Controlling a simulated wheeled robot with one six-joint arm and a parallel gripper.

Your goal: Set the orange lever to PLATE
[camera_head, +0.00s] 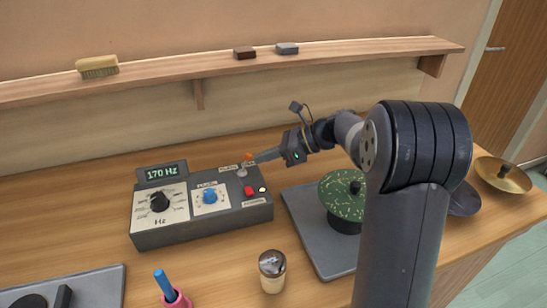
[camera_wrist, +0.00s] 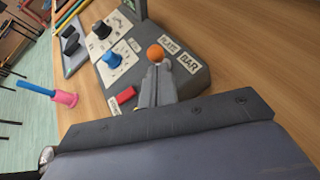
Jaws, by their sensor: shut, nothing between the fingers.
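The orange lever (camera_head: 248,156) has a round orange knob and stands at the back right of a grey control box (camera_head: 200,221). In the wrist view the orange knob (camera_wrist: 156,53) shows just past my fingertips, close to the label PLATE (camera_wrist: 170,44). The label BAR (camera_wrist: 188,63) lies further right. I cannot tell for sure which way the lever leans. My gripper (camera_head: 256,159) is shut and empty, with its tips right beside the lever; I cannot tell if they touch.
The box carries a black Hz dial (camera_head: 160,201), a blue knob (camera_head: 209,196), a red button (camera_head: 249,191) and a display reading 170 Hz (camera_head: 162,173). A green speckled disc (camera_head: 338,200) stands to the right. A jar (camera_head: 272,272) and a pink cup (camera_head: 177,300) stand in front.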

